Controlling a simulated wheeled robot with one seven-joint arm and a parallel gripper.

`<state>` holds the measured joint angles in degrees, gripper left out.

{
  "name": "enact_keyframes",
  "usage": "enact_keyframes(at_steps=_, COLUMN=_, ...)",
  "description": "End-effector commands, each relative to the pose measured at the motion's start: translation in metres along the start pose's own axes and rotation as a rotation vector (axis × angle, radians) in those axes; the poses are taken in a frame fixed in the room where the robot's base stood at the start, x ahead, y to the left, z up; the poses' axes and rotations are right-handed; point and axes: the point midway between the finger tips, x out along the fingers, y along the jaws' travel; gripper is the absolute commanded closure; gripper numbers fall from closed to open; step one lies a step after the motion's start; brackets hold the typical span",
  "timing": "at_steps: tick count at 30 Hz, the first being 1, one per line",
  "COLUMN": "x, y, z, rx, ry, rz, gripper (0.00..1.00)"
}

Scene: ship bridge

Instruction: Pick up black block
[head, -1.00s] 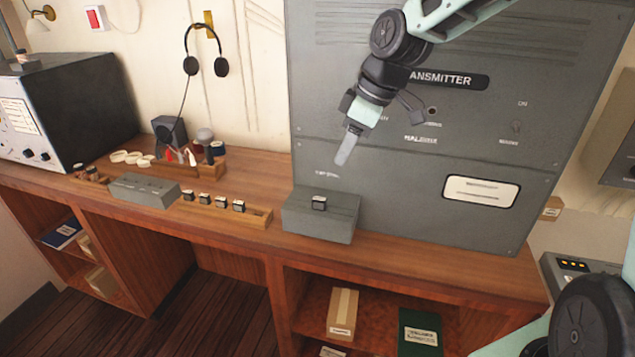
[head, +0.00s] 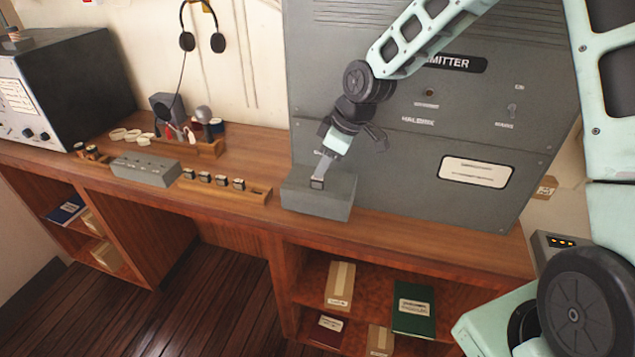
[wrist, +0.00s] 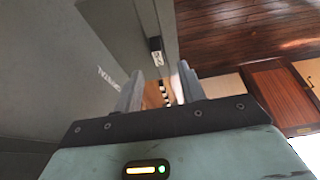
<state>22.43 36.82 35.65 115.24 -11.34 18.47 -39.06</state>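A small black block (head: 317,183) with a pale face sits on top of the grey box (head: 318,205) in front of the transmitter cabinet. My gripper (head: 321,174) points down just above the block and partly overlaps it in the head view. In the wrist view my gripper (wrist: 160,71) has its two fingers apart with nothing held between them. The black block (wrist: 156,47) shows there beyond the fingertips, between their lines. I cannot tell whether a finger touches it.
A wooden rack (head: 255,197) holding several similar blocks stands left of the box, with a grey slotted unit (head: 145,171) further left. The transmitter cabinet (head: 400,140) rises close behind my gripper. The desk front edge is just before the box.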

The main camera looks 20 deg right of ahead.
Motion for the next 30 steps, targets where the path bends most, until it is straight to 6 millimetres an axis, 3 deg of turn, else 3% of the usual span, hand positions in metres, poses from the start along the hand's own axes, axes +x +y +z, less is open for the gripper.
enact_keyframes(at_steps=12, x=0.046, y=0.001, z=0.006, rx=0.000, ry=-0.001, rz=-0.002, gripper=0.60)
enact_keyframes(at_steps=20, x=0.049, y=0.002, z=0.006, rx=0.000, ry=0.000, rz=0.000, gripper=0.60)
enact_keyframes(at_steps=24, x=0.049, y=0.002, z=0.006, rx=0.000, ry=0.000, rz=0.000, gripper=0.99)
enact_keyframes(at_steps=30, x=0.049, y=0.002, z=0.006, rx=0.000, ry=0.000, rz=0.000, gripper=1.00)
